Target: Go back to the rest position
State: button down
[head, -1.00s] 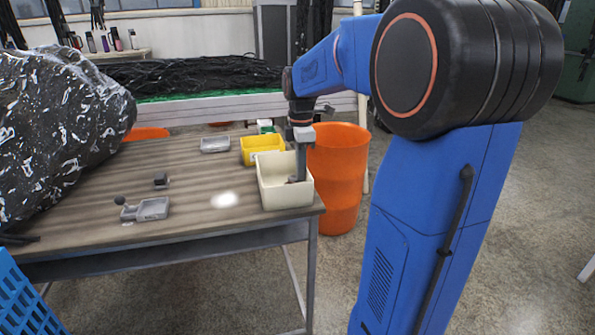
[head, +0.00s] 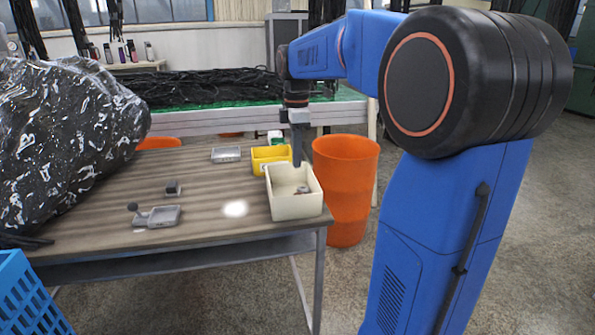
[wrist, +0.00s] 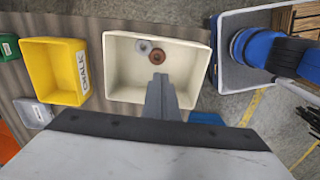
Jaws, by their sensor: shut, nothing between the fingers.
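My gripper (head: 298,160) is shut and empty. In the head view it points down just above the back part of the cream bin (head: 300,207) at the table's right corner. In the wrist view the shut fingers (wrist: 160,88) show over the cream bin (wrist: 118,68). Inside the bin lie a grey ring-like piece (wrist: 143,46) and a reddish-brown round piece (wrist: 157,56), which sit close together. In the head view these pieces are small and hard to tell apart.
A yellow bin (head: 268,158), marked CHALK in the wrist view (wrist: 52,72), stands behind the cream bin. A grey tray (head: 226,154) and a small scale-like tool (head: 160,215) are on the table (head: 110,225). An orange barrel (head: 345,190) stands right of it. The table's middle is mostly clear.

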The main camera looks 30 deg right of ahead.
jog(key=shift+r, duration=0.75)
jog(key=shift+s, duration=0.1)
jog(key=s+a+f+m+t, duration=0.1)
jog(key=s+a+f+m, duration=0.2)
jog(key=s, duration=0.6)
jog(key=s+a+f+m+t, duration=0.2)
jog(key=s+a+f+m, duration=0.2)
jog(key=s, duration=0.5)
jog(key=s+a+f+m+t, duration=0.1)
jog(key=s+a+f+m, duration=0.3)
jog(key=s+f+m, duration=0.3)
jog(key=shift+s+a+f+t, duration=0.2)
jog(key=shift+s+f+t, duration=0.2)
jog(key=shift+s, duration=0.6)
